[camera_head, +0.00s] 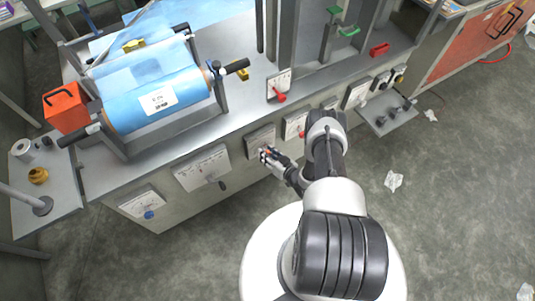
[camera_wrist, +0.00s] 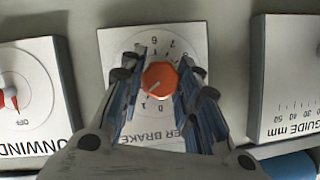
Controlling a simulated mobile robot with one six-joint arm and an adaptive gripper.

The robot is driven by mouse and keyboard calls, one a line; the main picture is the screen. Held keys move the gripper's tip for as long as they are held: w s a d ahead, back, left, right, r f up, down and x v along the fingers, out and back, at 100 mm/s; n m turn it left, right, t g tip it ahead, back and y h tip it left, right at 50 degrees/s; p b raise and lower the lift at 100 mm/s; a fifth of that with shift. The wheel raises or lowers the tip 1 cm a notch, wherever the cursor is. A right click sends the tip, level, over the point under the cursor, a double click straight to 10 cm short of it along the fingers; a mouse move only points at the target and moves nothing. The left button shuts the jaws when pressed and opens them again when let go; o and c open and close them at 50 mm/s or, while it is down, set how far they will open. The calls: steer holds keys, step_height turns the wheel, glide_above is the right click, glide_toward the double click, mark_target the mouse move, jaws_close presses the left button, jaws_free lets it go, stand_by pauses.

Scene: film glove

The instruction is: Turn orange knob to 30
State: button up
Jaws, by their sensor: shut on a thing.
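The orange knob (camera_wrist: 160,77) sits on a white dial plate (camera_wrist: 112,38) with single-digit marks around it and lettering ending in "ER BRAKE", upside down in the wrist view. A pale line on the knob points to the lower left, near the 0. My gripper (camera_wrist: 161,84) has its fingers on both sides of the knob and is shut on it. In the head view my gripper (camera_head: 267,154) reaches the front panel of the bench, where it mostly hides the knob.
Left of the dial is an "UNWIND" plate (camera_wrist: 25,90) with a red knob; right is a "GUIDE mm" plate (camera_wrist: 290,85) with marks including 30. A blue film roll (camera_head: 160,98) lies on the bench (camera_head: 240,112). A red-handled lever (camera_head: 280,96) stands above. Floor at right is mostly clear.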

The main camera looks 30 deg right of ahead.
steer(key=shift+a+n+h+p, duration=0.1)
steer(key=shift+n+h+p, duration=0.65)
steer(key=shift+n+h, duration=0.7)
steer(key=shift+n, duration=0.35)
steer(key=o, duration=1.1)
steer(key=v, duration=1.2)
